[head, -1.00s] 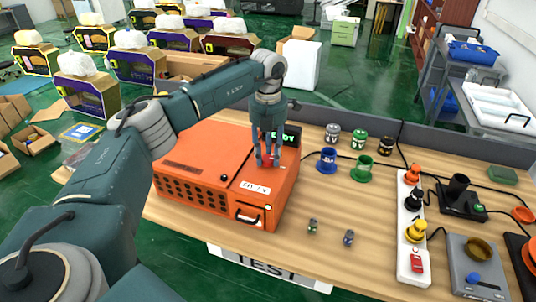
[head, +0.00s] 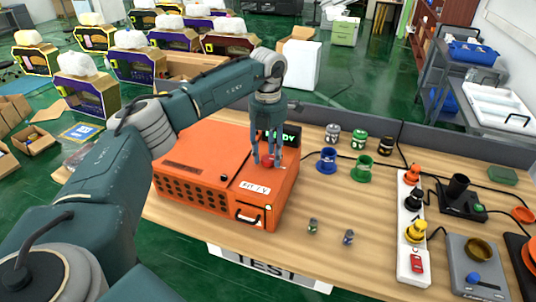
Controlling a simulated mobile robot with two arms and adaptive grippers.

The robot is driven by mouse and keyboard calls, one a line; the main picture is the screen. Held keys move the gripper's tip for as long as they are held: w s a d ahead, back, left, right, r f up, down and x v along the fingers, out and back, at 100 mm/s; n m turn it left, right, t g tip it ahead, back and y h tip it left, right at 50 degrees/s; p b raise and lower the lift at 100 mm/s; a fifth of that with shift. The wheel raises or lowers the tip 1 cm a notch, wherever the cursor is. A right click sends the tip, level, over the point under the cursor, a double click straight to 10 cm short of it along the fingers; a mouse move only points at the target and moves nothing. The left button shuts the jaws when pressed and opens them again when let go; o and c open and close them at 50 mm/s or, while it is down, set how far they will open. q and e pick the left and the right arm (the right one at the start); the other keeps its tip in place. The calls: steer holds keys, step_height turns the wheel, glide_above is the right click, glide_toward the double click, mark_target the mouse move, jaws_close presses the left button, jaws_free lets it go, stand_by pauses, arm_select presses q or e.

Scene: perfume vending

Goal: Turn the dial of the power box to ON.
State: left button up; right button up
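The orange power box (head: 205,160) stands on the left part of the wooden table. Its red dial (head: 266,160) sits on the top, towards the right side, partly hidden by my fingers. My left gripper (head: 267,163) points down over the dial, with one finger on each side of it. The fingers look spread, with red showing between them. Contact with the dial is not clear. A small screen (head: 292,136) behind the gripper shows green letters, partly covered. The dial's pointing direction cannot be read. My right gripper is not in view.
A blue cup (head: 327,161) and a green cup (head: 362,170) stand right of the box, with several small jars behind. A white power strip (head: 411,235) and a grey device (head: 477,262) lie further right. The table's middle front is mostly clear.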

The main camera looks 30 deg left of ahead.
mark_target(268, 158)
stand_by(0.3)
arm_select(q)
step_height(268, 158, up, 12)
stand_by(0.4)
steer(key=shift+s+f, duration=0.1)
stand_by(0.4)
